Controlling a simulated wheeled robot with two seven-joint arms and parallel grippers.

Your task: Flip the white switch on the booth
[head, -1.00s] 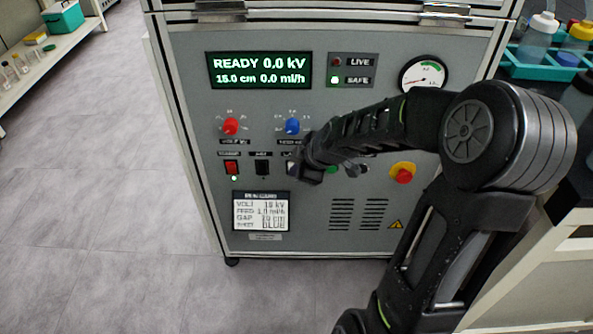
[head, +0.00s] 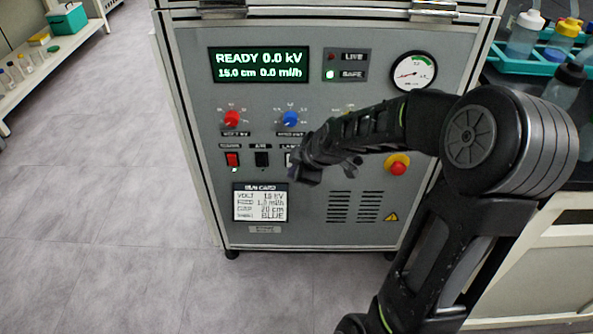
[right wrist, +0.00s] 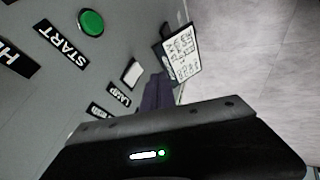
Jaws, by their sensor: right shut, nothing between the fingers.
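The white switch (head: 289,159) sits on the front panel of the booth (head: 260,200), under a label that reads LAMP. In the head view it is partly covered by my right gripper (head: 306,173); which way it is tipped I cannot tell. In the right wrist view the white switch (right wrist: 131,72) shows as a small pale rectangle beside the fingers (right wrist: 157,93). The fingers are shut and empty, close to the panel just right of and below the switch in the head view. Whether they touch it is unclear. My left gripper is out of view.
A red switch (head: 232,160) and a black switch (head: 262,160) lie left of the white one. Red (head: 231,119) and blue (head: 290,119) knobs are above. A green button (right wrist: 91,22), a red stop button (head: 398,167) and a run card (head: 260,202) are nearby.

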